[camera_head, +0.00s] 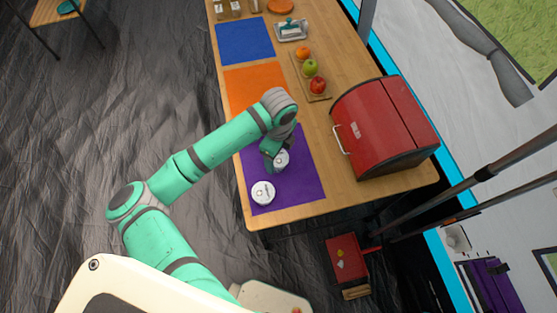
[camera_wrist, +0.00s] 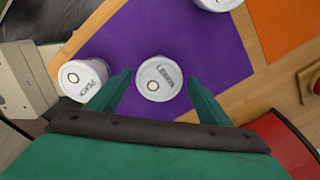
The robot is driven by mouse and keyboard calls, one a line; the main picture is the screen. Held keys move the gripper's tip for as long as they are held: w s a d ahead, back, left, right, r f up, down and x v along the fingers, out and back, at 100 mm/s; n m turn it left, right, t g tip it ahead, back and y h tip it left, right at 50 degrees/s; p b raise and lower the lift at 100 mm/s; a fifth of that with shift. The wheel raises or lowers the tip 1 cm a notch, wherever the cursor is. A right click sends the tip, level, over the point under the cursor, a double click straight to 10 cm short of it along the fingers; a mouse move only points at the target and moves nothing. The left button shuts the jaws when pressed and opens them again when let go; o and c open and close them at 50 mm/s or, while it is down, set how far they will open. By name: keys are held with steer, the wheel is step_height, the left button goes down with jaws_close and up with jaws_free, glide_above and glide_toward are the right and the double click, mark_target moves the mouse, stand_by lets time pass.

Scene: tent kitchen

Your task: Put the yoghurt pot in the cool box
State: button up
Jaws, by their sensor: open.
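Several white yoghurt pots with round lids stand on the purple mat (camera_head: 300,180). One lid reads LEMON (camera_wrist: 160,82); this pot lies between the two fingertips in the wrist view, and it shows partly behind my gripper (camera_head: 273,157) in the head view. A pot reading PEACH (camera_wrist: 85,80) stands to the left in the wrist view, near the table edge. A third pot (camera_wrist: 217,3) is cut off at the top of the wrist view. My gripper is open above the LEMON pot; I cannot tell if the fingers touch it. A red box with a pale handle (camera_head: 372,125), seemingly the cool box, appears shut.
A board with an orange (camera_head: 303,53), a green apple (camera_head: 310,67) and a red apple (camera_head: 318,86) lies beside the mats. Orange (camera_head: 250,85) and blue (camera_head: 245,41) mats lie farther along. A smaller red box (camera_head: 346,260) is on the floor.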

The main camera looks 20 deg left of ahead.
steer(key=shift+w+f, duration=0.1)
steer(key=shift+f, duration=0.85)
steer(key=c, duration=0.9)
steer(key=shift+a, duration=0.15)
steer(key=shift+c, duration=1.2)
